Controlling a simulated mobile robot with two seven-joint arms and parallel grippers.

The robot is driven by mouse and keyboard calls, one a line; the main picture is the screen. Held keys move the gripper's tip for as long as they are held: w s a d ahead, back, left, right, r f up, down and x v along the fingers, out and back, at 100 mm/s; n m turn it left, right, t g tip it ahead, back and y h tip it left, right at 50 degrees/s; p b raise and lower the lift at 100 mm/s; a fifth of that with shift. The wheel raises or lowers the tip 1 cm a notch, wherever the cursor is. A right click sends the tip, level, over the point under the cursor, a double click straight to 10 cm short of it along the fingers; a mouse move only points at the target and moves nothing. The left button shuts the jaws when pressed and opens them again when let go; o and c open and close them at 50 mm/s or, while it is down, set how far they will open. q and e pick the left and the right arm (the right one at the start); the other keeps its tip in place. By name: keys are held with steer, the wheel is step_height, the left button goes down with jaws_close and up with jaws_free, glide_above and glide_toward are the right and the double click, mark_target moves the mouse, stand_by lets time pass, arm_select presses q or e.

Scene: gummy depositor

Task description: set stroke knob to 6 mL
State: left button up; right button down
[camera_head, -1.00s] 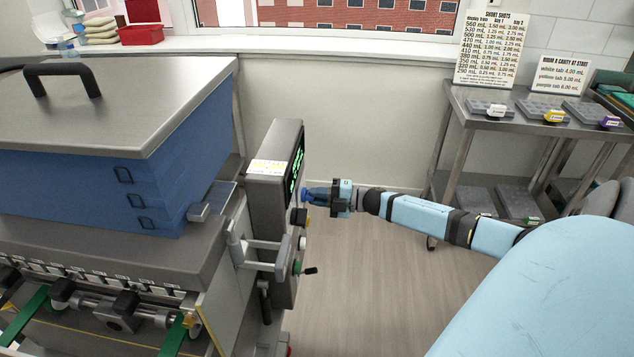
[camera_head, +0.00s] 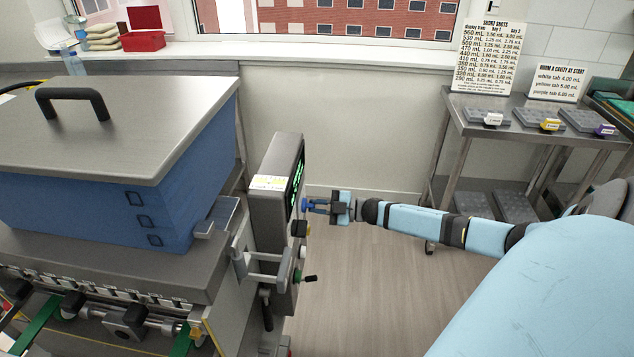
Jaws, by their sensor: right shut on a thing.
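The depositor's control panel (camera_head: 268,205) stands upright at the right end of the machine, with a green lit display (camera_head: 297,183) seen at a steep angle on its right face. A blue knob (camera_head: 305,204) sticks out of that face below the display. My right gripper (camera_head: 312,205) comes in from the right and is shut on the blue knob. The fingers partly hide the knob, and its marks cannot be read. A black knob (camera_head: 300,228) sits just below. My left gripper is not in view.
A blue hopper (camera_head: 90,205) with a steel lid fills the left. A black-tipped lever (camera_head: 309,278) juts from the panel low down. A steel table (camera_head: 465,125) with several grey moulds and two printed signs stands back right. The floor between is clear.

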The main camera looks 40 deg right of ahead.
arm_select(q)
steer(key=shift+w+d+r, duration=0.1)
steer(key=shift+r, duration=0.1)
arm_select(e)
steer(key=c, duration=1.1)
jaws_free()
steer(key=shift+c, duration=0.2)
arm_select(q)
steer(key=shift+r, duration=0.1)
arm_select(e)
steer(key=v, duration=1.3)
steer(key=shift+s+d, duration=0.2)
steer(key=shift+s, duration=0.15)
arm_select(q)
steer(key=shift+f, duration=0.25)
